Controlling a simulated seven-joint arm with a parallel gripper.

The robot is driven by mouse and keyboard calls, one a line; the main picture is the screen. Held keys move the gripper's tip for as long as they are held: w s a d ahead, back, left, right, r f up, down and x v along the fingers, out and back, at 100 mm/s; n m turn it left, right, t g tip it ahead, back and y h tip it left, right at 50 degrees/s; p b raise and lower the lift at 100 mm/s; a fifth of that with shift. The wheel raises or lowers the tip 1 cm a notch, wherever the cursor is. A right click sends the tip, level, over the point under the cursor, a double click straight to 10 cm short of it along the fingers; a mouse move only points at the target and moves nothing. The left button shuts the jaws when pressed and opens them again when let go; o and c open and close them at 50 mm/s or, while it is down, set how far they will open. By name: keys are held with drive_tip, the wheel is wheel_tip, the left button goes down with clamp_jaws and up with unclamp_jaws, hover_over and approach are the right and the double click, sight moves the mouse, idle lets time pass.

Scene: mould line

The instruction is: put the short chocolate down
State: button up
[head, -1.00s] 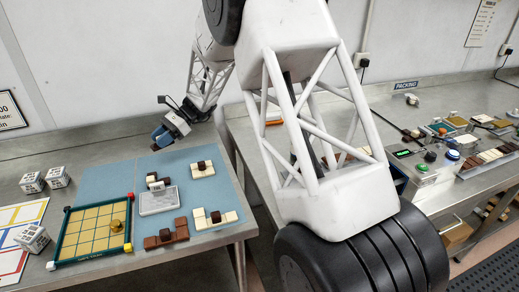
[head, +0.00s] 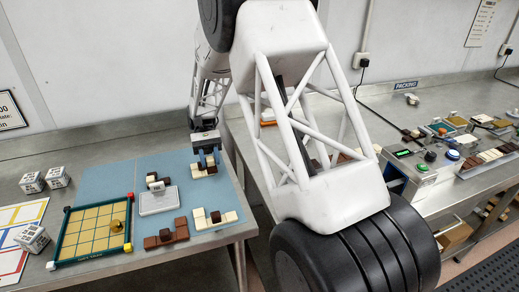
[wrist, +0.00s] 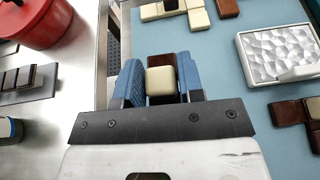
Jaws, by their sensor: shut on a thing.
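My gripper (head: 204,162) points down over the far right part of the blue mat (head: 105,178). It is at the small group of cream and dark chocolate pieces (head: 197,172) there. In the wrist view my gripper (wrist: 161,82) is shut on the short chocolate. A cream block (wrist: 162,84) shows between its blue fingers, with a dark brown piece (wrist: 160,61) just beyond it. The fingers hide much of the group. I cannot tell whether the held piece touches the pieces below.
A brown chocolate group (head: 166,238) and a cream one (head: 229,219) lie nearer the front edge. A gridded board (head: 92,232) and printed cubes (head: 57,177) are at left. The mat's far left is clear.

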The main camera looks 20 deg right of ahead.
drive_tip(key=s+d+r+n+t+h, duration=0.2)
drive_tip(key=d+r+n+t+h, duration=0.2)
drive_tip(key=d+n+t+h, duration=0.4)
drive_tip(key=s+d+r+n+t+h, duration=0.1)
drive_tip(key=d+r+n+t+h, duration=0.4)
drive_tip(key=d+n, duration=0.55)
drive_tip(key=shift+t+h, duration=0.3)
drive_tip(key=shift+h, duration=0.1)
drive_tip(key=f, duration=1)
drive_tip(key=shift+d+f, duration=0.15)
drive_tip(key=shift+d, duration=0.05)
drive_tip(key=shift+w, duration=0.1)
drive_tip(key=w, duration=0.5)
drive_tip(key=w+d+f, duration=0.1)
drive_tip(key=w, duration=0.4)
drive_tip(key=w+d, duration=0.1)
drive_tip(key=w, duration=0.3)
drive_tip(key=shift+w+d+f, duration=0.15)
drive_tip(key=shift+w+d, duration=0.05)
drive_tip(key=shift+w, duration=0.2)
drive_tip(key=shift+w, duration=0.45)
drive_tip(key=shift+f, duration=1.8)
